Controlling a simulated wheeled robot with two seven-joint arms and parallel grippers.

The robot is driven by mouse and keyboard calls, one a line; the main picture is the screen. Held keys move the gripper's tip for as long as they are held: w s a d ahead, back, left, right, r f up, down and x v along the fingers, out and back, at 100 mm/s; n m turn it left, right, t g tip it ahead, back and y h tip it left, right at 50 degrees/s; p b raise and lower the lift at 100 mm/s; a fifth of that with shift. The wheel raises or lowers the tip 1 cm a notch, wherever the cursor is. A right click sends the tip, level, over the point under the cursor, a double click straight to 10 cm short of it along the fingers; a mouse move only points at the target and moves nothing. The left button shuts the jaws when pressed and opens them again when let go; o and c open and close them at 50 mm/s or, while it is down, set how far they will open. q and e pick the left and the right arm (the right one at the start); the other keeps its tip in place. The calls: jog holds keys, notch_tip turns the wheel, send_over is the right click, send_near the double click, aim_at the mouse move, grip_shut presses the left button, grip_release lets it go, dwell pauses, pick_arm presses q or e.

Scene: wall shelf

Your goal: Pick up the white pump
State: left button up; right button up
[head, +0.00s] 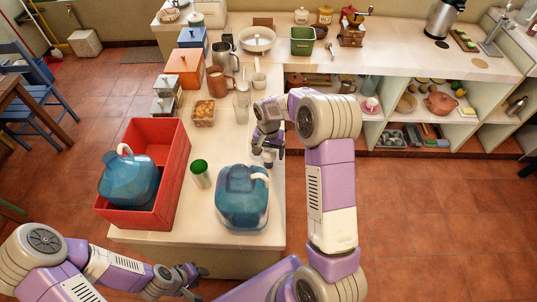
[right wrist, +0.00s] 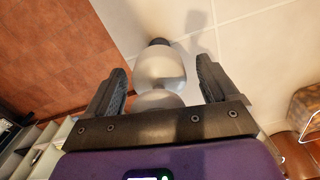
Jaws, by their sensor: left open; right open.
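A whitish rounded object with a dark tip, apparently the white pump (right wrist: 160,68), stands between the fingers of my right gripper (right wrist: 162,76) in the right wrist view, with a gap on both sides. In the head view my right gripper (head: 268,150) is low over the counter's right edge, beyond the nearer blue jug, and largely hides that object. My right gripper is open. My left gripper (head: 192,277) is open and empty in front of the counter's near edge.
A blue jug (head: 242,205) with a white curved top piece stands close to my right gripper. Another blue jug (head: 128,182) sits in a red crate (head: 175,180). A green cup (head: 200,174) stands between them. Glasses and mugs stand farther back on the counter (head: 165,240).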

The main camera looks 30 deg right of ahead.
jog(key=shift+s+f, duration=0.1)
jog(key=shift+f, duration=0.2)
jog(key=shift+r, duration=0.1)
jog(key=c, duration=1.2)
